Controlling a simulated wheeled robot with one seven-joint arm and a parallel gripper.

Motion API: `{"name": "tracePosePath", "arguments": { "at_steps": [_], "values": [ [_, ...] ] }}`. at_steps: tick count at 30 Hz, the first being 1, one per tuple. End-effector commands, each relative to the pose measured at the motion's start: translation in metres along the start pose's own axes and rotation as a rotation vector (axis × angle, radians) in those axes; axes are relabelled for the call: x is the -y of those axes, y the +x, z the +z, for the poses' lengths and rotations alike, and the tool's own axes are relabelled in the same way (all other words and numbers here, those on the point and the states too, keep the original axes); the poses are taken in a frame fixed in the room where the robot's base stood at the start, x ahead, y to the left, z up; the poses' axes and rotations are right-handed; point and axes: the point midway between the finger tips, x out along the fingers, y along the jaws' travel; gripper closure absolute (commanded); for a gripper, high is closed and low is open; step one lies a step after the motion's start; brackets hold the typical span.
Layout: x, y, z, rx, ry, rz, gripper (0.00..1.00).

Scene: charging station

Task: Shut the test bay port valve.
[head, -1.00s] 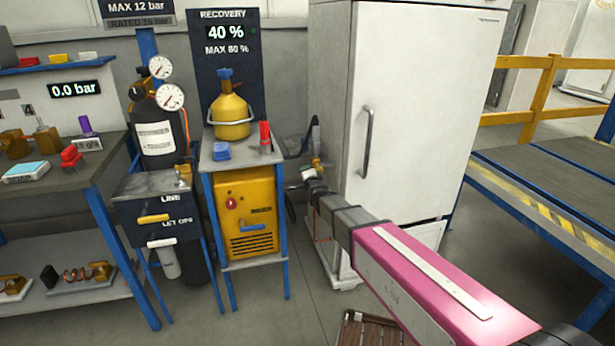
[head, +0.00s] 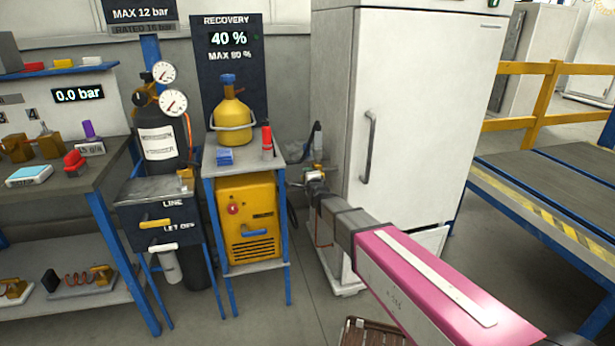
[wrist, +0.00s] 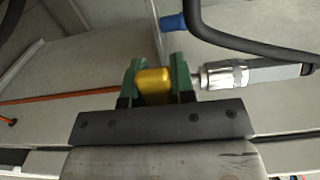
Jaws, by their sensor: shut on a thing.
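My gripper (head: 314,174) reaches to the left side of the white cabinet (head: 425,110), low down near its back. In the wrist view its green fingers (wrist: 157,82) are shut on a yellow block (wrist: 154,84), which appears to be part of the port valve. A silver fitting (wrist: 225,76) with a grey sleeve lies just right of the fingers, in line with the block. A blue piece (wrist: 172,22) shows above. In the head view the gripper and arm hide most of the valve, and its handle position cannot be told.
A yellow recovery machine (head: 250,218) stands in a blue-legged stand left of my gripper, with a yellow cylinder (head: 233,118) on top. A dark hose (wrist: 245,40) arches close above the silver fitting. A workbench (head: 85,182) is at far left. A wooden crate (head: 372,332) sits on the floor.

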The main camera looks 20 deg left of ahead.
Motion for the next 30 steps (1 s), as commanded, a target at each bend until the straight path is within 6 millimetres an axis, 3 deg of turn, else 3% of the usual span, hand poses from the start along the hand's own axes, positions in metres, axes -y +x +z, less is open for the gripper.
{"name": "tracePosePath", "arguments": {
  "at_steps": [2, 3, 5, 19, 30],
  "values": [
    [0.001, 0.000, -0.001, -0.002, 0.013, -0.004, 1.00],
    [0.001, 0.000, -0.001, -0.002, 0.013, -0.004, 0.67],
    [0.001, 0.000, -0.001, -0.002, 0.011, -0.004, 0.51],
    [0.001, -0.010, 0.000, -0.001, 0.005, -0.002, 0.51],
    [0.001, -0.073, -0.001, -0.001, 0.006, -0.001, 0.51]
  ]
}}
